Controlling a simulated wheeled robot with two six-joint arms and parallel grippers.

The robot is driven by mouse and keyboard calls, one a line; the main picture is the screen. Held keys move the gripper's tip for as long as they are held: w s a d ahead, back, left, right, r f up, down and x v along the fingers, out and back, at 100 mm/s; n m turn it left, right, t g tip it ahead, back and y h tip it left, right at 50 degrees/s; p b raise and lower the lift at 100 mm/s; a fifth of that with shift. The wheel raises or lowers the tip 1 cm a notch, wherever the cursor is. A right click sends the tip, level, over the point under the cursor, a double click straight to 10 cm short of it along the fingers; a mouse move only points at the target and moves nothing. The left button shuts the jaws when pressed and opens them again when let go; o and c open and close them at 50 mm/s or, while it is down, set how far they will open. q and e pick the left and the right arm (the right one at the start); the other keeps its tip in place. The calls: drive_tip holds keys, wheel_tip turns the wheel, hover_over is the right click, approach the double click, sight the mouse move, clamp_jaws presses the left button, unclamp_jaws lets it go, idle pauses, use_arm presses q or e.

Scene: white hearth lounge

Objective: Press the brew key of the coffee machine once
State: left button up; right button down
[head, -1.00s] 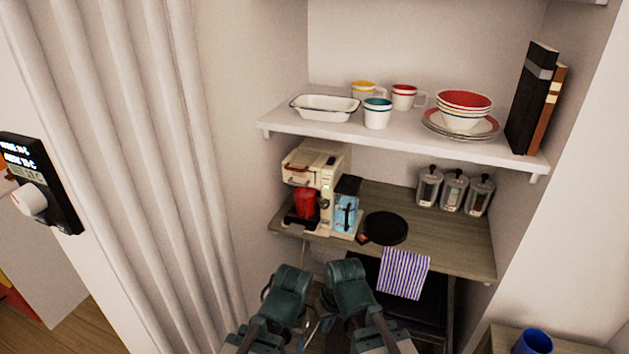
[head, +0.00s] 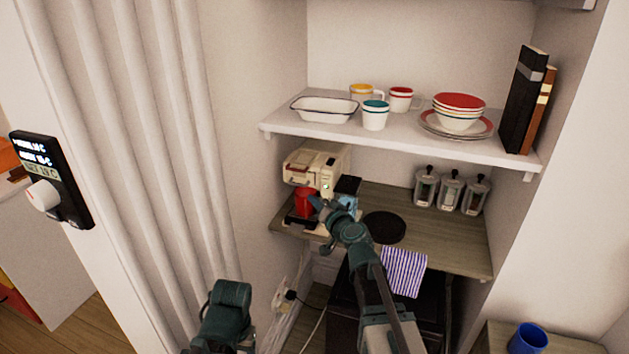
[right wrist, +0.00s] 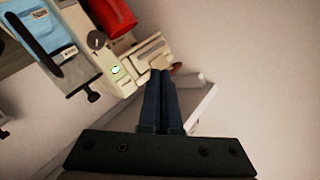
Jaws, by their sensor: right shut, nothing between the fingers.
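The cream coffee machine (head: 312,163) stands on the wooden counter below the white shelf, with a red cup (head: 304,203) under its spout. In the right wrist view a small green-lit round key (right wrist: 115,70) shows on its cream front (right wrist: 128,87), near a black knob. I cannot read a label on it. My right gripper (head: 318,203) is shut and empty, in front of the machine. In the right wrist view its fingertips (right wrist: 162,74) are together, to the right of the lit key. Whether they touch the machine is unclear. My left arm shows at lower left; its fingers are not visible.
A blue pack (head: 347,204) stands right of the machine, partly hidden by my right arm. A black pan (head: 384,228) and several canisters (head: 451,190) are on the counter. The white shelf (head: 400,140) with crockery overhangs it. A striped towel (head: 404,271) hangs in front.

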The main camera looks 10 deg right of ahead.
sight(321, 178)
drive_tip(key=shift+w, duration=0.1)
idle(0.3)
drive_tip(key=shift+w+d, duration=0.85)
drive_tip(key=shift+w, duration=0.35)
drive_tip(key=shift+w+d, duration=0.8)
drive_tip(key=shift+w, duration=0.4)
drive_tip(key=shift+w+d, duration=0.85)
drive_tip(key=shift+w, duration=0.35)
drive_tip(key=shift+w, duration=0.1)
drive_tip(key=shift+w+d, duration=0.25)
drive_tip(key=shift+w+d, duration=0.25)
drive_tip(key=shift+w, duration=0.1)
idle(0.5)
drive_tip(key=shift+s+a, duration=0.5)
drive_tip(key=shift+s, duration=0.2)
drive_tip(key=shift+s, duration=0.1)
